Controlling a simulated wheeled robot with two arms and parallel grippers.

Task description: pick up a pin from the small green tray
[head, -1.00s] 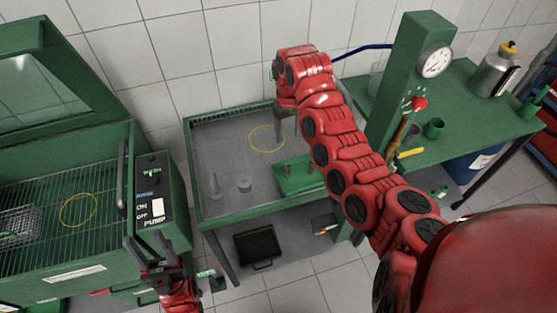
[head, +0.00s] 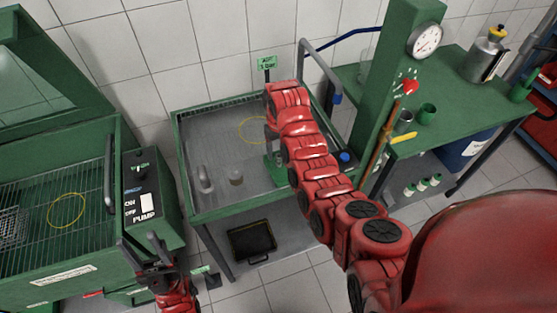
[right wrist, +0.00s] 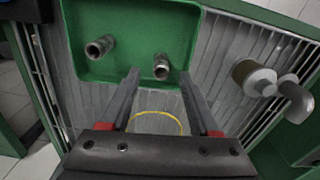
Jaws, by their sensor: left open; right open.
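The small green tray (right wrist: 133,20) fills the top of the right wrist view. In the head view its left part (head: 273,173) shows beside my right arm, which hides the rest. Two grey metal pins with hollow ends stand in it: one (right wrist: 100,47) on the left, one (right wrist: 161,67) near the lower edge. My right gripper (right wrist: 160,73) is open and empty. Its fingertips appear on either side of the nearer pin; I cannot tell their height over it. My left gripper (head: 147,248) is open and empty, low at the left, away from the tray.
The tray sits in a grey-floored green wash table (head: 222,130). A yellow ring (head: 254,130) and two metal parts, one (head: 205,180) taller than the other (head: 236,176), are there too. A green post with a gauge (head: 424,40) stands to the right. A parts washer (head: 60,235) is at left.

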